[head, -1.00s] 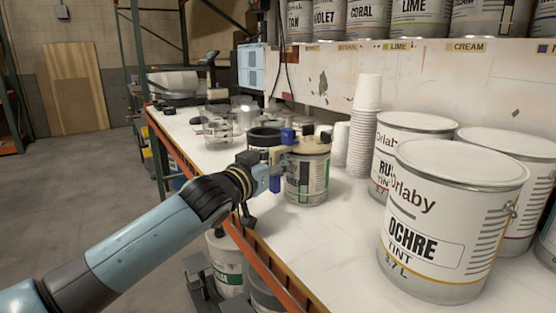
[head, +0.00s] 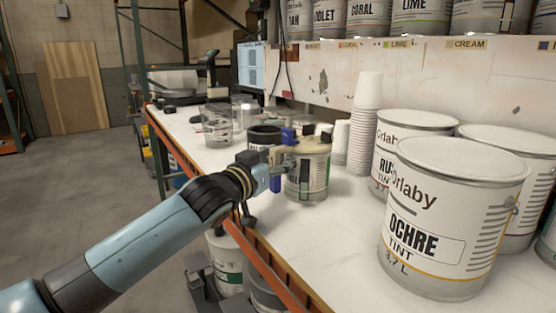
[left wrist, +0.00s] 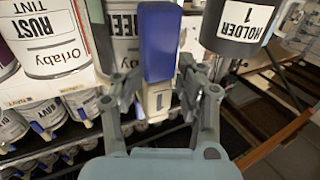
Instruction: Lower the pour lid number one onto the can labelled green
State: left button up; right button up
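The can labelled green (head: 308,180) stands on the bench, its label partly hidden by my left arm; its label shows in the left wrist view (left wrist: 122,30). Pour lid number one (head: 312,145) is at the can's top and looks level; whether it is fully seated I cannot tell. Its blue handle (head: 277,172), with a pale part marked 1, points toward the gripper in the left wrist view (left wrist: 158,45). My left gripper (left wrist: 160,88) is open, a finger on either side of the handle. My right gripper is not in view.
Dark holder 1 (head: 264,135) stands just left of the can. Stacked white cups (head: 366,125) and the large ochre can (head: 445,220) are to the right. Clear containers (head: 216,125) stand further back. Bare bench lies in front of the cups.

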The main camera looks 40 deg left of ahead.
pick_arm(q)
jog(key=s, duration=1.2)
jog(key=shift+d, duration=0.3)
